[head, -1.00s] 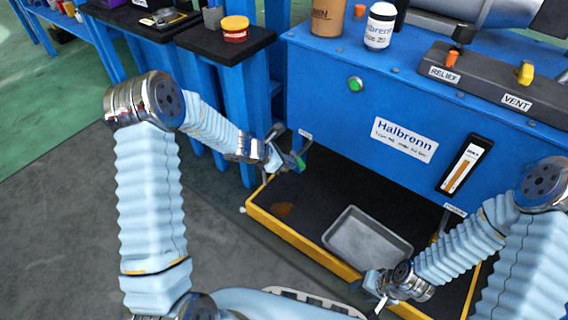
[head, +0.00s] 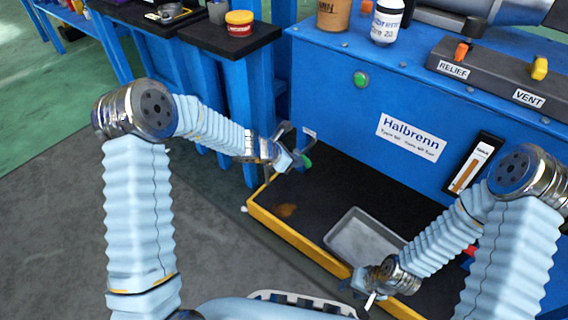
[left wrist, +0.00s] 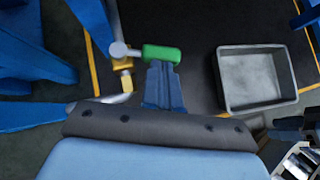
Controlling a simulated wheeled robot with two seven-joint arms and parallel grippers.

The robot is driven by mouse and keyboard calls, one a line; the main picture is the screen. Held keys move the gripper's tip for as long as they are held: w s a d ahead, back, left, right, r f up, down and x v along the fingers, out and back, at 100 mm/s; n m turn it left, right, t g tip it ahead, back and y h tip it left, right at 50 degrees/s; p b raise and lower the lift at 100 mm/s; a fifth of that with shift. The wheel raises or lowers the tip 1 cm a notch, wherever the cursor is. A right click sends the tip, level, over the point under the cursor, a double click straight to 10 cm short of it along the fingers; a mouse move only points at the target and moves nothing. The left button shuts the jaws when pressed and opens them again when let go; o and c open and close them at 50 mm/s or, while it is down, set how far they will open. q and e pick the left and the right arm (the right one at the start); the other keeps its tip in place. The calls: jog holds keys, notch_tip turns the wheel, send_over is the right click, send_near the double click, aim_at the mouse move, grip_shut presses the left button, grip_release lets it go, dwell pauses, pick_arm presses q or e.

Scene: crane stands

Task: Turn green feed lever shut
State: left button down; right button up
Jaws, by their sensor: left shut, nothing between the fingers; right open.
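The green feed lever (head: 308,162) is at the left end of the blue unit's front, above the drip tray, partly hidden behind my left gripper. In the left wrist view its green grip (left wrist: 162,54) lies crosswise, with a grey round hub and a brass valve body (left wrist: 122,64) at its left end. My left gripper (head: 298,160) is shut and empty. Its fingertips (left wrist: 163,68) are right at the green grip; I cannot tell if they touch it. My right gripper (head: 368,290) is open and empty over the tray's front edge.
A yellow-edged black tray (head: 275,228) holds a grey metal pan (head: 362,238) and a brown stain. The blue unit (head: 330,110) carries a green button, a gauge, and orange and yellow levers labelled RELIEF and VENT. A blue post stands left of the lever.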

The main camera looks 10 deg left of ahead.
pick_arm(q)
jog(key=shift+w+d+b, duration=0.2)
jog(key=shift+d+b, duration=0.15)
jog(key=shift+d, duration=0.8)
